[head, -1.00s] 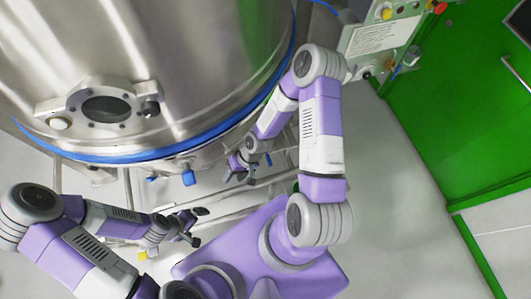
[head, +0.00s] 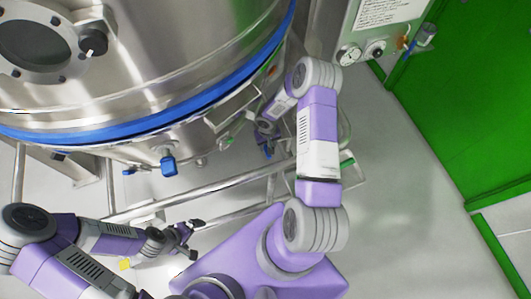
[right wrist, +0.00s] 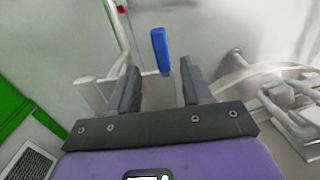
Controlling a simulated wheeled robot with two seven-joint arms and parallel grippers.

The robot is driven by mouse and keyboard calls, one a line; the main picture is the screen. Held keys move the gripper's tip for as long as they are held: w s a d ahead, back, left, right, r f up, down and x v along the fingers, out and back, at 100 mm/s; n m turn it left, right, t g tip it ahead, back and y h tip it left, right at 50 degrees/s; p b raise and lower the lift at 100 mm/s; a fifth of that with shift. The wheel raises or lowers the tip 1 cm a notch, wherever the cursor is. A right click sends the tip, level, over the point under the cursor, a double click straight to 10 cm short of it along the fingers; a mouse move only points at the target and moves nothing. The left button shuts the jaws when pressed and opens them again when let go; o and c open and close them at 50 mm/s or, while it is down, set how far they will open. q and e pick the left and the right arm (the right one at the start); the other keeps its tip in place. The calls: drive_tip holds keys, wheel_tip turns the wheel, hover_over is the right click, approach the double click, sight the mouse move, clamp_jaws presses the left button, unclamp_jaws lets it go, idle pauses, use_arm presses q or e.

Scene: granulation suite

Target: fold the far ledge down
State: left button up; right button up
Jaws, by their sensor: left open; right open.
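I cannot pick out the far ledge for certain. My right gripper (head: 267,152) is below the steel vessel's rim, small and partly hidden by my arm in the head view. In the right wrist view my right gripper (right wrist: 161,90) is open, with its two dark fingers apart. A blue upright piece (right wrist: 161,50) on a thin pale bar shows beyond and between the fingertips; nothing is seen gripped. My left gripper (head: 197,240) is open and empty, low in the head view, near the steel rails.
The large steel vessel (head: 160,50) with a blue band fills the upper left. A blue-knobbed valve (head: 168,165) hangs beneath it. Steel rails (head: 230,183) run below. A control panel (head: 385,25) and a green wall (head: 470,100) stand right, with clear floor (head: 400,215) between.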

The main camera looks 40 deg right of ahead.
wheel_tip(320, 180, down, 6)
drive_tip(key=shift+f+b, duration=0.2)
drive_tip(key=shift+b, duration=0.85)
clamp_jaws()
